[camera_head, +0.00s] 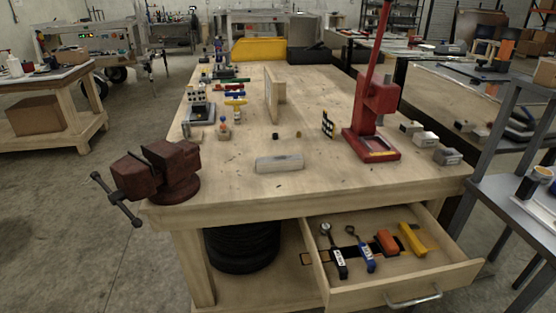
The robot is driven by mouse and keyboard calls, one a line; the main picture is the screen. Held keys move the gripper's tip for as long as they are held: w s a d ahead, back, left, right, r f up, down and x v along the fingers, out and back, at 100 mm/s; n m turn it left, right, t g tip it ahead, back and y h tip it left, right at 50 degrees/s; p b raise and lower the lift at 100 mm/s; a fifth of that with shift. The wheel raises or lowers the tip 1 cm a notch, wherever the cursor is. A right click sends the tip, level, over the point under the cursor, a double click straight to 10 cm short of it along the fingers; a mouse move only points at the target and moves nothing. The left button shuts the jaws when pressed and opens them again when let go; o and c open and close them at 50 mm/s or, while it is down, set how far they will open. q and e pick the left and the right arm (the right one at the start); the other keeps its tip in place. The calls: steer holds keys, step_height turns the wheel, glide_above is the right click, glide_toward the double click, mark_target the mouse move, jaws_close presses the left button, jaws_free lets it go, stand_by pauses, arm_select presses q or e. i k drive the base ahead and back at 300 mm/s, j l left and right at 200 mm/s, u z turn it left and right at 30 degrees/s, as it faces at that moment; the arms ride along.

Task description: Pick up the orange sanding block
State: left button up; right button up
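An orange block (387,242), which looks like the sanding block, lies in the open drawer (403,290) at the front right of the wooden workbench (232,184). To its right in the drawer lies a yellow block-like item (413,239). To its left are a blue-handled tool (363,252) and a black-handled tool (337,259), with a dark flat strip (347,252) beside them. Neither of my grippers shows in the head view.
A dark red vise (164,172) sits on the bench's front left corner, its handle jutting out. A red press (375,120) stands at the right. A grey metal table (520,205) stands close at right. Floor at left is clear.

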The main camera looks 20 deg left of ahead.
mark_target(383, 239)
steer(key=i+l+u, duration=0.1)
steer(key=i+l, duration=0.55)
steer(key=l, duration=0.3)
steer(key=u, duration=0.05)
